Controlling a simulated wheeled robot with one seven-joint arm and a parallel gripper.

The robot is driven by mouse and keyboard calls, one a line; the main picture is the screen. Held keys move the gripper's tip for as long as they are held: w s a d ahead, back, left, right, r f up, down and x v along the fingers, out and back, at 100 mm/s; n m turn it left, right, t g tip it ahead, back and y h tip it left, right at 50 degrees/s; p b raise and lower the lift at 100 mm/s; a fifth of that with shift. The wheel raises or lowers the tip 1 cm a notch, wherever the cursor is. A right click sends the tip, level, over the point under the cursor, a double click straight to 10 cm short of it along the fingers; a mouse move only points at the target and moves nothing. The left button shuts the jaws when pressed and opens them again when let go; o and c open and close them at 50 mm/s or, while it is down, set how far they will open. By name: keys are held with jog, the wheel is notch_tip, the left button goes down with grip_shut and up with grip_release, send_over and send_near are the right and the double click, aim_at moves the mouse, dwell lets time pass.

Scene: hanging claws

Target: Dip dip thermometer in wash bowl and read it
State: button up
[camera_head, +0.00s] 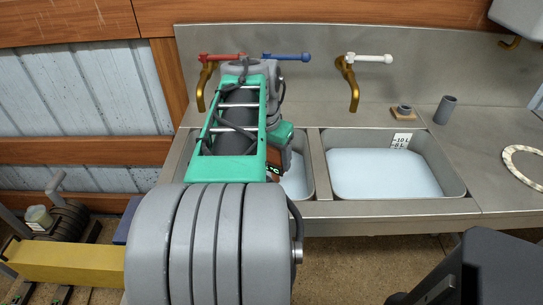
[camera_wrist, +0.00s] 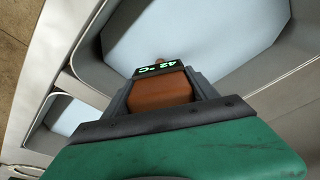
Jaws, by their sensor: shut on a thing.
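My gripper (camera_wrist: 160,84) is shut on the brown handle of the dip thermometer (camera_wrist: 161,92). The thermometer's lit green display reads what looks like 42 °C. In the head view, the thermometer (camera_head: 279,156) shows only partly beside my arm. My gripper is over the left basin (camera_head: 307,150), which holds pale water and is largely covered by my arm. The water also shows beyond the thermometer in the wrist view. The probe is hidden, so I cannot tell how deep it reaches. A right basin (camera_head: 455,180) also holds pale water; I cannot tell which is the wash bowl.
Taps with red (camera_head: 222,57), blue (camera_head: 286,56) and white (camera_head: 370,58) handles stand behind the basins. The right basin has a level label (camera_head: 401,141).

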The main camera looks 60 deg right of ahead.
dwell(0.4)
notch_tip(320, 180, up, 19)
jog(key=p, duration=1.5)
jog(key=shift+r, duration=0.2)
